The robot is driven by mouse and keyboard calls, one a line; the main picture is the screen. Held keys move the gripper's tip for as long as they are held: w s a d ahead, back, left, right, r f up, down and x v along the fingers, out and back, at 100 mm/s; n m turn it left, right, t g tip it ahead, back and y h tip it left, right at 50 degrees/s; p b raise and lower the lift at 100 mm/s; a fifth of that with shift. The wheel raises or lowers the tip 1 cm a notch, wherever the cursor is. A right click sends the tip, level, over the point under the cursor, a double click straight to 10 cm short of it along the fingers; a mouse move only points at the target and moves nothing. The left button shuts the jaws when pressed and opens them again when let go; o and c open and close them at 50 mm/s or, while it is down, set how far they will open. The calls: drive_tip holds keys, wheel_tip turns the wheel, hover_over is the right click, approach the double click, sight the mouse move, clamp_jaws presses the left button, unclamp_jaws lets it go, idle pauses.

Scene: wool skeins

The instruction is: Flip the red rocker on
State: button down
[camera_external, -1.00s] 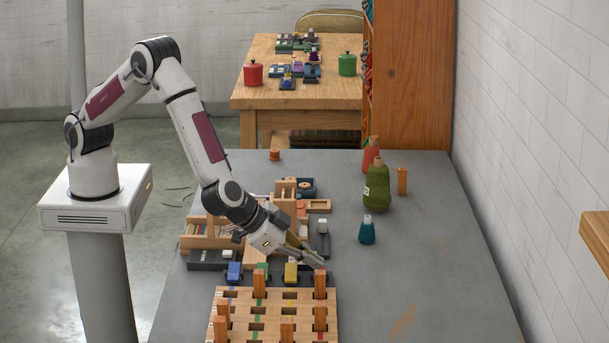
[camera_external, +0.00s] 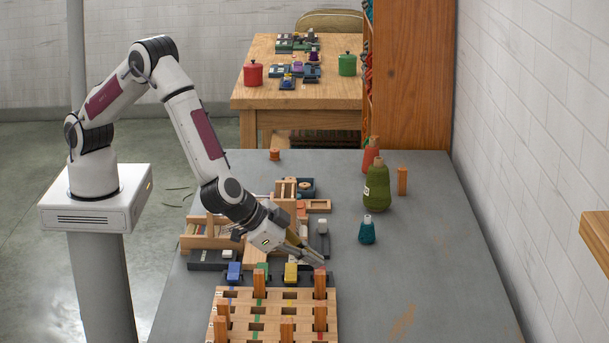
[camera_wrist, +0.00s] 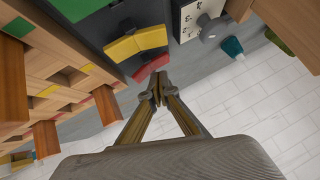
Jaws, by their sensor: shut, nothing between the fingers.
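The red rocker (camera_wrist: 151,68) sits at the end of a dark switch strip (camera_wrist: 122,66), beside the yellow rocker (camera_wrist: 136,42) in the wrist view. My gripper (camera_wrist: 158,92) is shut and empty, its tips just beside the red rocker; whether they touch it I cannot tell. In the external view my gripper (camera_external: 319,262) is low over the right end of the strip. There the red rocker is mostly hidden by my fingers and a wooden peg. The blue rocker (camera_external: 234,271), green rocker (camera_external: 262,268) and yellow rocker (camera_external: 291,272) stand to its left. Which way the red one tilts is unclear.
A wooden peg board (camera_external: 240,311) with several upright pegs stands close in front of the strip. A dial box (camera_wrist: 193,18) with a grey knob is near my fingers. The table's right side is mostly clear.

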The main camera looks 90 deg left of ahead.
drive_tip(key=shift+r, duration=0.5)
wheel_tip(320, 180, up, 3)
drive_tip(key=shift+s+f, duration=0.1)
drive_tip(key=shift+s, duration=0.05)
drive_tip(key=a+v, duration=0.2)
drive_tip(key=v, duration=0.7)
drive_tip(key=shift+s+r, duration=0.25)
drive_tip(key=shift+r, duration=0.05)
drive_tip(key=shift+d+m, duration=0.1)
drive_tip(key=shift+m, duration=0.3)
